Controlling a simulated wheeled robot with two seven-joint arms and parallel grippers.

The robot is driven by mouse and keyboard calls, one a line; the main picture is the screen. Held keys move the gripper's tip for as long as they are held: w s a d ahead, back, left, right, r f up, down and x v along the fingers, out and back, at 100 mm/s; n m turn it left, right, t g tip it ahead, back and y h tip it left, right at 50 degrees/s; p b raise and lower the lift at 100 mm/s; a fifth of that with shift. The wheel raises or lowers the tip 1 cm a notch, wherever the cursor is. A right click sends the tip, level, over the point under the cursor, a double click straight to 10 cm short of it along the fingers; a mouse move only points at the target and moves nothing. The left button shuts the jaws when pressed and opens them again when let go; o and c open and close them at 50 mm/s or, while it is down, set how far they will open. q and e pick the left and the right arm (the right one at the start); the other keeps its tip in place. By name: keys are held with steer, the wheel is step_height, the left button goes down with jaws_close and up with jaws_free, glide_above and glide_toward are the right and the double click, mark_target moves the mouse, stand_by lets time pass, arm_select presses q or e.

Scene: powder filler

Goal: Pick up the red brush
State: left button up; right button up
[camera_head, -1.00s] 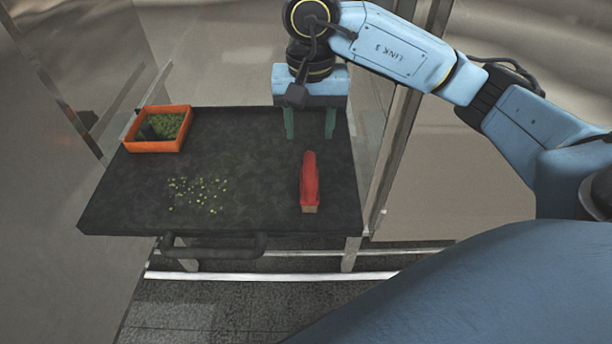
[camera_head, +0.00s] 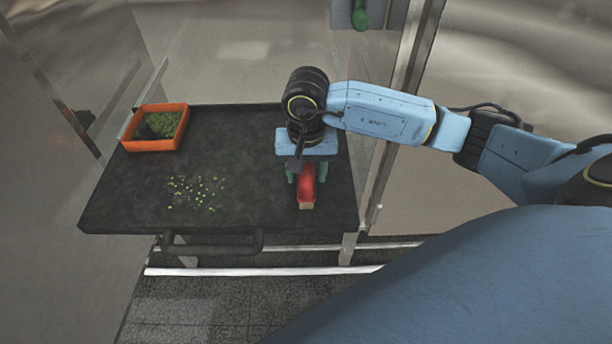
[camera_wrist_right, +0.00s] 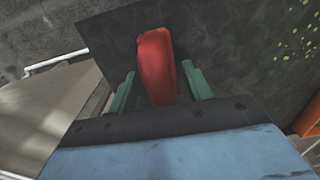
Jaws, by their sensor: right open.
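The red brush (camera_head: 306,186) lies on the dark table (camera_head: 240,160) at its right side, with a light-coloured end facing the front edge. My right gripper (camera_head: 307,176) is over the brush, its green fingers open, one on each side of it. The gripper body hides the back part of the brush in the head view. In the right wrist view the brush (camera_wrist_right: 157,66) lies between the two spread fingers (camera_wrist_right: 160,88), with a gap on both sides. I cannot tell the fingertips' exact height. My left gripper is not in view.
An orange bin (camera_head: 155,143) with green contents stands at the table's back left. Scattered yellow-green bits (camera_head: 197,193) lie on the table left of the brush. A glass panel and metal post (camera_head: 392,150) stand close by the table's right edge. A handle bar (camera_head: 212,246) runs along the front.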

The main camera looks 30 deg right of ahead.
jaws_close()
stand_by(0.3)
step_height(320, 180, up, 10)
steer(key=shift+b, duration=0.45)
